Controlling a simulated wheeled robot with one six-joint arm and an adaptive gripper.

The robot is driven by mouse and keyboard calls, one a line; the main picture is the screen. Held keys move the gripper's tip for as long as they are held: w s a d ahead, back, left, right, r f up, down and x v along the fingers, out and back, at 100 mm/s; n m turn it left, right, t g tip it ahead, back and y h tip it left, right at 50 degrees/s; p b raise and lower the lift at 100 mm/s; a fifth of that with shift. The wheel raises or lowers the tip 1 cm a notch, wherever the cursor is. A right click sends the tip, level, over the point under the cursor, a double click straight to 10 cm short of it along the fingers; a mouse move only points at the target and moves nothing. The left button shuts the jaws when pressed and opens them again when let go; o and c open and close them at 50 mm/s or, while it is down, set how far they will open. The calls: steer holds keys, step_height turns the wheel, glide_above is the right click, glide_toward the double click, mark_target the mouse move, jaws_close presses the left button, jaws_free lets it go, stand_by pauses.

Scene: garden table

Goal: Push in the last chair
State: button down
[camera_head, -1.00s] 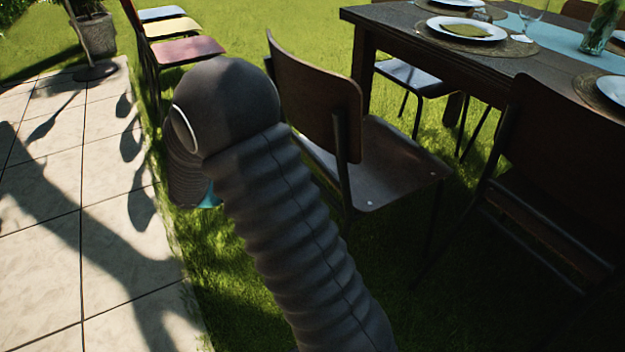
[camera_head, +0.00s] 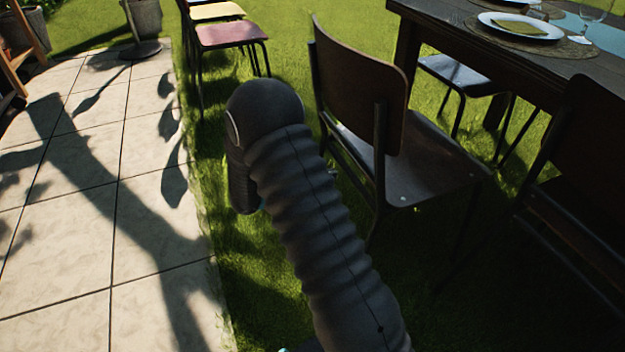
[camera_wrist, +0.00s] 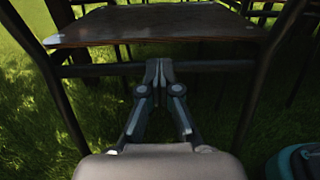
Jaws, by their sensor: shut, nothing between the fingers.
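A dark brown chair (camera_head: 357,75) with a black metal frame stands on the grass beside the long dark table (camera_head: 405,22), its backrest facing my arm. Its seat points towards the table and stands out from under the top. In the wrist view I see the brown seat (camera_wrist: 150,26) with a dark crossbar (camera_wrist: 100,70) below it. My gripper (camera_wrist: 159,66) is shut and empty, its tips overlapping the crossbar just below the seat edge. I cannot tell whether they touch it. In the head view my arm hides most of the gripper.
Another dark chair (camera_head: 590,130) stands close at the right. A chair with a grey-blue seat (camera_head: 456,72) is by the table's far side. Chairs with coloured seats (camera_head: 232,34) stand at the back. Paving (camera_head: 75,240) lies open at the left.

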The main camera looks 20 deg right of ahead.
mark_target(357, 166)
steer(key=d, duration=0.6)
steer(key=shift+w+d, duration=0.1)
